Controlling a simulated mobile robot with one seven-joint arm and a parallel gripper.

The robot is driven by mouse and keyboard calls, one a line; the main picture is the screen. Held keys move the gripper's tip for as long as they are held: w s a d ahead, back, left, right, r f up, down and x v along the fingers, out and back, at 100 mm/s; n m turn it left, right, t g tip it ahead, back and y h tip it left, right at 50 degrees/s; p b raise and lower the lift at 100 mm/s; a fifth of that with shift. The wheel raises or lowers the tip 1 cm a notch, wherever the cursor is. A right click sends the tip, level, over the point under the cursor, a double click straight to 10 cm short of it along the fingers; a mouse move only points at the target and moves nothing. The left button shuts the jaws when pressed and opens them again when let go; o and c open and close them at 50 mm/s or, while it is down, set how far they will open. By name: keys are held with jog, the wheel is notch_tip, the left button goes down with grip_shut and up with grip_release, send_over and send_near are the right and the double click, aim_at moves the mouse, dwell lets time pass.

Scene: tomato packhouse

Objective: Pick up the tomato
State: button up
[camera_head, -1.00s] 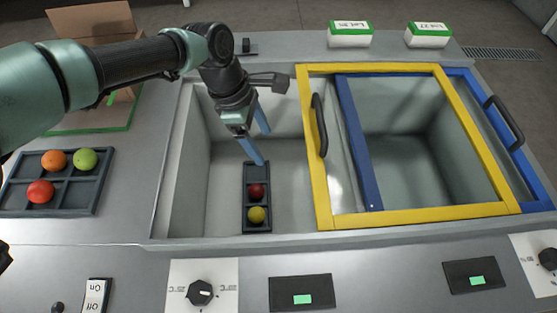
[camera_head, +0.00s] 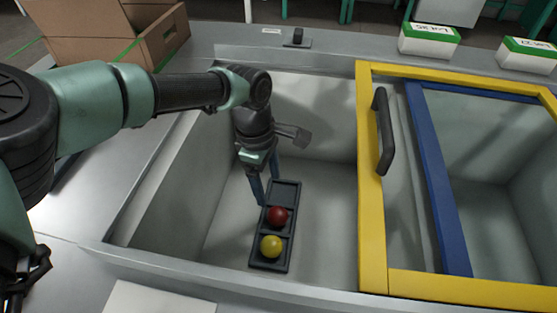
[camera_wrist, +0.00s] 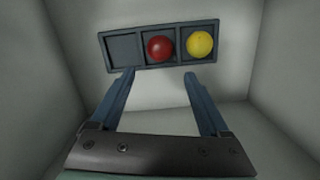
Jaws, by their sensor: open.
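A red tomato (camera_head: 277,215) sits in the middle compartment of a small dark tray (camera_head: 285,190) on the floor of the left open bin. A yellow tomato (camera_head: 271,246) sits in the near compartment, and the far compartment is empty. My gripper (camera_head: 266,190) reaches down into the bin beside the tray's far end, with its blue fingers apart and empty. In the wrist view, the red tomato (camera_wrist: 160,48) and yellow tomato (camera_wrist: 199,44) lie beyond the open fingertips (camera_wrist: 158,72), roughly between the finger lines.
The bin's pale walls (camera_head: 165,190) surround my gripper. A yellow frame (camera_head: 371,200) with a black handle (camera_head: 383,130) and a blue frame (camera_head: 436,180) cover the right side. Cardboard boxes (camera_head: 90,35) and white-green boxes (camera_head: 429,40) stand behind.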

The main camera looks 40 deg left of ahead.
aim_at(277, 211)
jog(key=f+b, duration=0.1)
jog(key=f, duration=0.1)
jog(key=f+b, duration=0.1)
jog(key=f, duration=0.1)
jog(key=f+b, duration=0.1)
jog(key=f, duration=0.1)
jog(key=shift+w+d, duration=0.1)
jog(key=shift+d, duration=0.25)
jog(key=f+b, duration=0.2)
jog(key=d+f+b, duration=0.1)
jog(key=f+b, duration=0.1)
jog(key=f, duration=0.1)
jog(key=shift+w+d+b, duration=0.1)
jog(key=shift+w+b, duration=0.1)
jog(key=shift+b, duration=0.2)
jog(key=shift+r, duration=0.1)
jog(key=c, duration=0.7)
